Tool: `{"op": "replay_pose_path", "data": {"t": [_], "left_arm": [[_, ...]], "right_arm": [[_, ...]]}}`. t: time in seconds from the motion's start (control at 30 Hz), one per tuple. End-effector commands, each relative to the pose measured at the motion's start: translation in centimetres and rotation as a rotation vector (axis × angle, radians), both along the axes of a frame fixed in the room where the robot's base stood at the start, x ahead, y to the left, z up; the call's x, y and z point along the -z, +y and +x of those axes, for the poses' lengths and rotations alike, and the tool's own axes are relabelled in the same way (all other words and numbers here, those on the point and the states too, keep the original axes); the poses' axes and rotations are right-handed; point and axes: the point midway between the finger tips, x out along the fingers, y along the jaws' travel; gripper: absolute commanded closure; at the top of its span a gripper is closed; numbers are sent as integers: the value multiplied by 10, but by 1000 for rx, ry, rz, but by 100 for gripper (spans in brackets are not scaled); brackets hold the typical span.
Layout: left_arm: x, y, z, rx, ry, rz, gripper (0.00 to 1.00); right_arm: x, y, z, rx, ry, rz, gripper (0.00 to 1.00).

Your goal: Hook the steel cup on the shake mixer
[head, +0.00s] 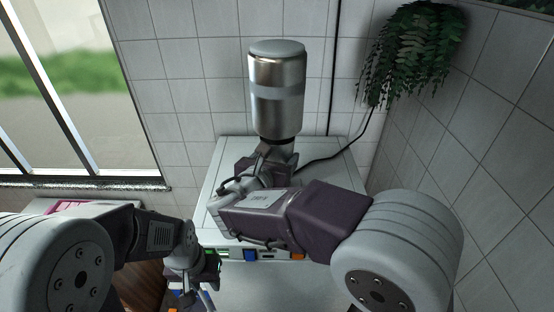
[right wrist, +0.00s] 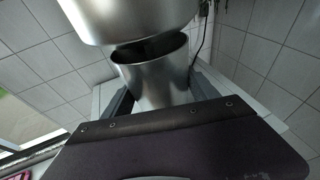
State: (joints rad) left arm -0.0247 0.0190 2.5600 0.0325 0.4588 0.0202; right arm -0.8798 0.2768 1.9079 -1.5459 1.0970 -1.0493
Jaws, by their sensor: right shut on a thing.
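The shake mixer (head: 277,85) stands at the back, with a brushed steel body, a paler band and a grey cap. Its steel head also fills the top of the right wrist view (right wrist: 125,18). My right gripper (right wrist: 160,98) is shut on the steel cup (right wrist: 160,80). The cup's open rim is just beneath the mixer head, with a dark part of the mixer at its mouth. I cannot tell whether the cup is hooked. In the head view, my right gripper and arm hide most of the cup. My left gripper (head: 193,290) is low at the left, away from the mixer; its jaws are unclear.
The mixer stands over a white counter (head: 222,165) against a tiled wall. A black cable runs up behind it on the right. A hanging plant (head: 410,50) is at the upper right. A window (head: 70,90) is on the left. Small coloured items line the counter's front edge.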

Motion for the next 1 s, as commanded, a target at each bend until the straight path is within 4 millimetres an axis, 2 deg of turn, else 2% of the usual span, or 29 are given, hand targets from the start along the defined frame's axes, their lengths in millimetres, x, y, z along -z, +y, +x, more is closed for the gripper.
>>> {"op": "replay_pose_path", "data": {"t": [0.27,0.7,1.0], "left_arm": [[2,0,0,0,0,0,64],[33,0,0,0,0,0,64],[32,0,0,0,0,0,64]], "right_arm": [[0,0,0,1,-8,1,100],[3,0,6,0,-85,3,100],[-1,0,7,1,-94,2,100]]}}
